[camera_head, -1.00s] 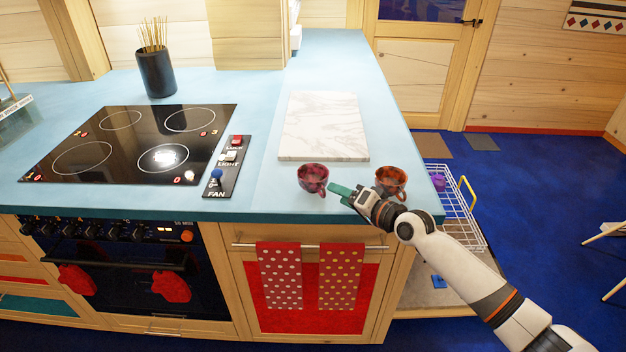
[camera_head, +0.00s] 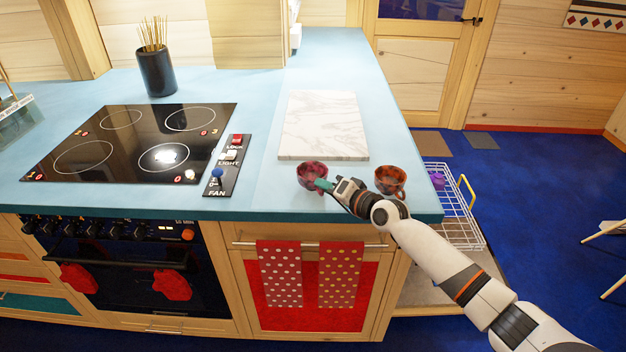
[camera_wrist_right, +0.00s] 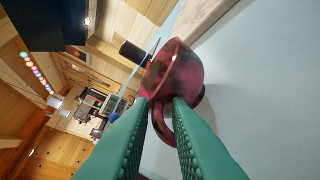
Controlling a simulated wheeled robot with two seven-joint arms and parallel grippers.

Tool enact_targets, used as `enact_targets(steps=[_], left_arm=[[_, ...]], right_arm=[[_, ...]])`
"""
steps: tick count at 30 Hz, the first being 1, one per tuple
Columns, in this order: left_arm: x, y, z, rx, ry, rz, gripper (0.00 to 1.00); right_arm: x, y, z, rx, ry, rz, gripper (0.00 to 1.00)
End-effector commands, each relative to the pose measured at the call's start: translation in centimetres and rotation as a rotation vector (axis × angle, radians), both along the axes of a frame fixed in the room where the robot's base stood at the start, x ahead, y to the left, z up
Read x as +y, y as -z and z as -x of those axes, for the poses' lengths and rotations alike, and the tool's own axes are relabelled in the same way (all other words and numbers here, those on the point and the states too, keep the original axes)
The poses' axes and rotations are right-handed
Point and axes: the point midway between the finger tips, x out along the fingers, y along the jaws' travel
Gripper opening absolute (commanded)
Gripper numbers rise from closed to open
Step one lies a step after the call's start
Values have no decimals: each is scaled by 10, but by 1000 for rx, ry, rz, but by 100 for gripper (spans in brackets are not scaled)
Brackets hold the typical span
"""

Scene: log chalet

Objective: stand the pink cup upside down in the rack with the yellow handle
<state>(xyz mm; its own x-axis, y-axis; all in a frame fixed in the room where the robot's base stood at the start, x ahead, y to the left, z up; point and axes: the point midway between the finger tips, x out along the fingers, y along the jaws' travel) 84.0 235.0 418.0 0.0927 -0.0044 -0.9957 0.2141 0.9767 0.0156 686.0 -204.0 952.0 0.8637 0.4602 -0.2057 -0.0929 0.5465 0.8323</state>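The pink cup (camera_head: 311,175), mottled dark pink, stands upright on the blue counter near its front edge. My right gripper (camera_head: 322,185) reaches it from the right. In the right wrist view the cup (camera_wrist_right: 175,80) has its handle (camera_wrist_right: 163,122) between the two green fingertips (camera_wrist_right: 163,105); the fingers are apart, and I cannot tell whether they touch the handle. The white wire rack with the yellow handle (camera_head: 467,191) is low at the right, beyond the counter's end, partly hidden by the counter and my arm. My left gripper is not in view.
An orange-brown cup (camera_head: 390,180) stands close to my right wrist. A marble board (camera_head: 323,125) lies behind the pink cup. The cooktop (camera_head: 135,143) and switch panel (camera_head: 228,165) are to the left. A purple item (camera_head: 437,180) sits in the rack.

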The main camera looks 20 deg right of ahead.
Motion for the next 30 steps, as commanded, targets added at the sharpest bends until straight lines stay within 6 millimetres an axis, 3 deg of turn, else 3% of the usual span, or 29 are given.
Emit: enact_targets(steps=[2,20,30], left_arm=[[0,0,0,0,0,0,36],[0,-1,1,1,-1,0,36],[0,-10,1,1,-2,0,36]], right_arm=[[-1,4,1,9,0,4,0],[0,4,2,17,-2,6,0],[0,-60,1,5,-1,3,0]])
